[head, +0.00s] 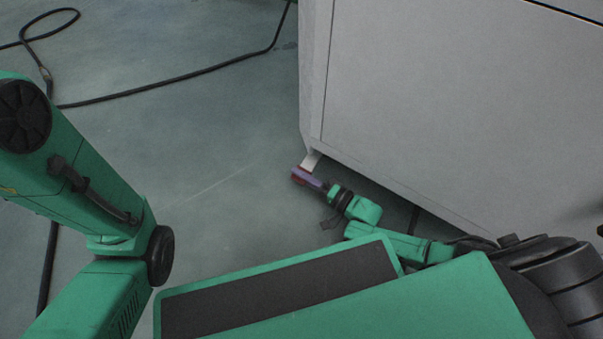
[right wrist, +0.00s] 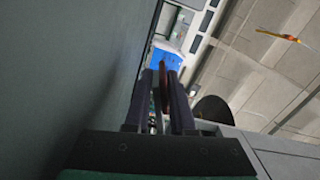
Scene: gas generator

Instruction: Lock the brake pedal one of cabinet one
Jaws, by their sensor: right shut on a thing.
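The brake pedal shows as a thin dark red piece in the right wrist view (right wrist: 164,88), between the two dark purple fingers. In the head view, my right gripper (head: 302,176) is low, near the floor, at the near bottom corner of the grey cabinet (head: 430,110). It is shut on the pedal, and a little red shows at its fingertips. A pale caster part (head: 311,160) shows under the cabinet corner, just behind the fingers. The fingers hide much of the pedal, and its tilt cannot be told. My left gripper is out of view.
A black cable (head: 180,87) runs over the grey floor (head: 225,140) at the back left, with a loop at the top left. The floor left of the cabinet is otherwise clear. The cabinet's lower edge (head: 400,192) is close above my right forearm.

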